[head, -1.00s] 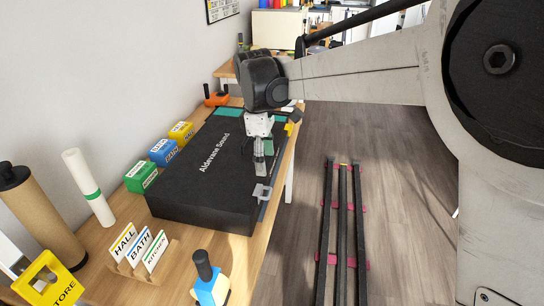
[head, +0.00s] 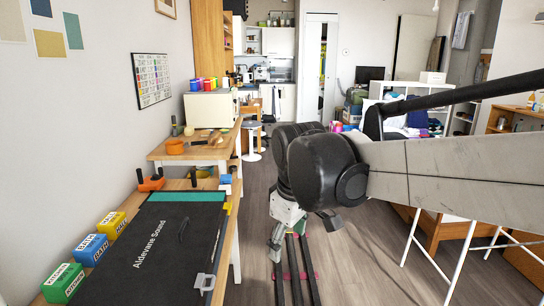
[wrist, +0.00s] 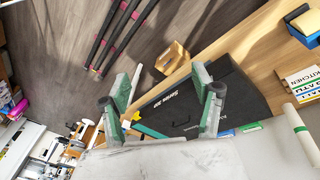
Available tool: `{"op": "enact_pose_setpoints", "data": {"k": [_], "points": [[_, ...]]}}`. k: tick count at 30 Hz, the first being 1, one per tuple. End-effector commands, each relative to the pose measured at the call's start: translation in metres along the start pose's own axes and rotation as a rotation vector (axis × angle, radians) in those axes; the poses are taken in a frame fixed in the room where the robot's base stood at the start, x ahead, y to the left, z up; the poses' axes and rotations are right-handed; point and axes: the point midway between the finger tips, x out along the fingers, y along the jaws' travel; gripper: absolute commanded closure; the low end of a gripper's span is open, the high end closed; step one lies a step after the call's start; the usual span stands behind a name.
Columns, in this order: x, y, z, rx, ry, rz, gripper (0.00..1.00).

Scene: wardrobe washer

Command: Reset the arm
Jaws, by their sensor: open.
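My gripper (head: 280,240) is open and empty. In the head view it hangs to the right of the workbench, over the floor near the dark rails. In the wrist view its two green-and-grey fingers (wrist: 165,85) stand wide apart with nothing between them. My arm stretches in from the right of the head view, with its dark joints in front of the gripper. The gripper's tips are partly blurred into the background there.
A black case (head: 135,265) marked "Aldevane Sound" lies on the wooden bench, beside green (head: 62,283), blue (head: 90,249) and yellow (head: 110,226) boxes. Dark floor rails (head: 296,275) run along the right. A wooden table (head: 185,150) stands beyond the bench. Grey floor is open between.

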Motion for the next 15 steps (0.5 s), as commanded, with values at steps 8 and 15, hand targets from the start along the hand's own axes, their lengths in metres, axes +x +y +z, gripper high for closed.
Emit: {"op": "enact_pose_setpoints", "data": {"k": [8, 15], "points": [[-0.017, 0.006, 0.086, 0.296, 0.097, 0.074, 0.38], [-0.018, -0.002, 0.153, 0.547, 0.19, 0.133, 0.38]]}}
